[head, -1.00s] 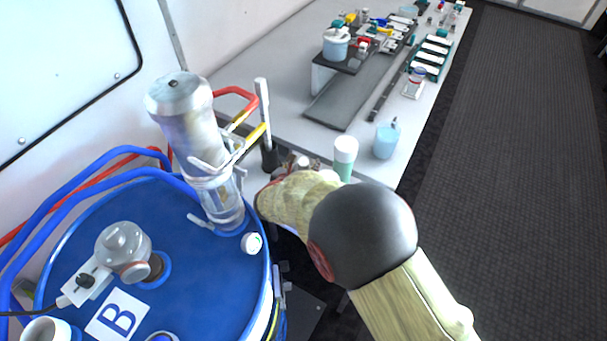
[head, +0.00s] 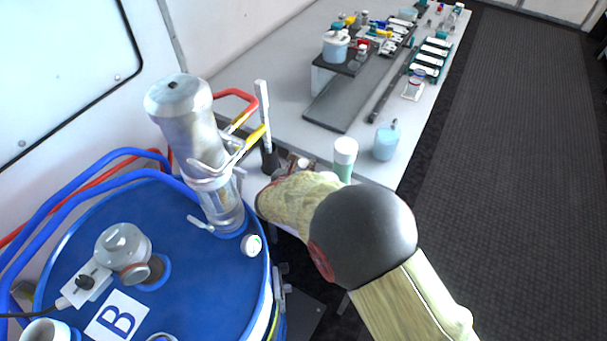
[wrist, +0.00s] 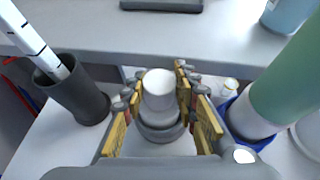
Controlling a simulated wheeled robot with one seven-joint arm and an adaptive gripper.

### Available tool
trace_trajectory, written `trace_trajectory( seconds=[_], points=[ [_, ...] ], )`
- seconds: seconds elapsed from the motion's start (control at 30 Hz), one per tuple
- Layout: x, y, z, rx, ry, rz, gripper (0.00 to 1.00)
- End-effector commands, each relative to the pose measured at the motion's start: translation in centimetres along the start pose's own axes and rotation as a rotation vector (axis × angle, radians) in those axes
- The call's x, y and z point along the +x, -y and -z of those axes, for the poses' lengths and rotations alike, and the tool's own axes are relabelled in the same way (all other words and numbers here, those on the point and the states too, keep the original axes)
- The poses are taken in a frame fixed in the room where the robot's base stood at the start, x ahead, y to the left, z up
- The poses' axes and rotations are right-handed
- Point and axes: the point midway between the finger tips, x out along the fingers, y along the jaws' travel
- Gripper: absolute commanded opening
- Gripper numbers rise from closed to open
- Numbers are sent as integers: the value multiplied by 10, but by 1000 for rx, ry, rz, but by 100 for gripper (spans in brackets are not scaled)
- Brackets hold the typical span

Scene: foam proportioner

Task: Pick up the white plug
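A white plug (wrist: 160,92), a short cylinder with a grey collar at its base, stands upright on a pale surface in the wrist view. My gripper (wrist: 158,76) is open, with one yellow-padded finger on each side of the plug. Narrow gaps seem to show between pads and plug; I cannot tell whether any part touches. In the head view, my gripper (head: 298,165) is mostly hidden by my arm, and I cannot make out the plug there.
A dark holder (wrist: 80,97) with a white marked stick stands left of my gripper. A green and white bottle (wrist: 280,85) stands close on the right. The grey bench edge (wrist: 200,48) is just beyond. A blue drum (head: 190,270) stands at left in the head view.

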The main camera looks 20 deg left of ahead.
Motion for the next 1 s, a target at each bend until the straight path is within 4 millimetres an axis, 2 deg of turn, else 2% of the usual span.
trace_trajectory(
  seconds=[0.2, 0.47, 0.57, 0.8, 1.0],
  points=[
    [0, 0, 5, -2, -7, -1, 0],
    [-1, 0, 4, -3, -8, -1, 0],
    [-6, 0, -6, -2, -7, -1, 0],
    [-28, -1, -49, 2, -3, -2, 0],
    [-42, -1, -77, 1, -3, -2, 0]
  ],
)
